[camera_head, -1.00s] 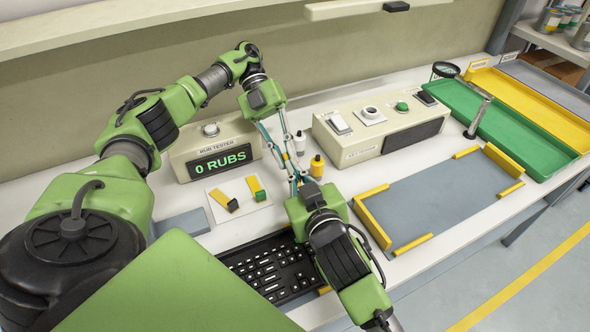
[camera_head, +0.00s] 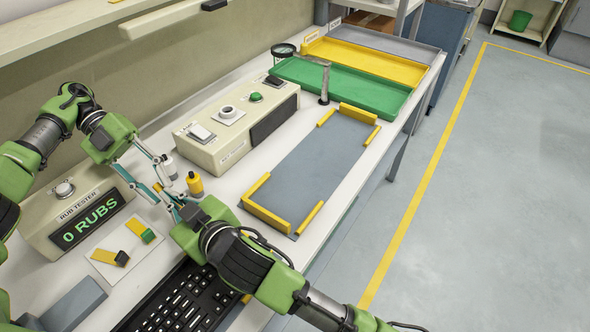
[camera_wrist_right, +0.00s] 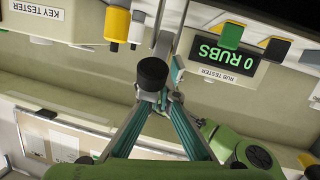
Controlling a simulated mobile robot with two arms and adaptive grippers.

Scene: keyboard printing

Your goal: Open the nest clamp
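The black keyboard (camera_head: 180,305) lies at the front of the table, partly hidden by my right arm. A grey plate (camera_head: 312,165) with yellow edge bars (camera_head: 267,218) lies to its right. I cannot tell which part is the nest clamp. My left gripper (camera_head: 168,192) points down toward my right gripper (camera_head: 172,208), and their fingers overlap in the head view.
The rub tester (camera_head: 75,215) reads 0 RUBS. A yellow bottle (camera_head: 195,184) stands close behind the grippers. The key tester (camera_head: 240,125) is behind the plate. Green (camera_head: 345,98) and yellow (camera_head: 365,62) trays are at the far end. The grey plate is clear.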

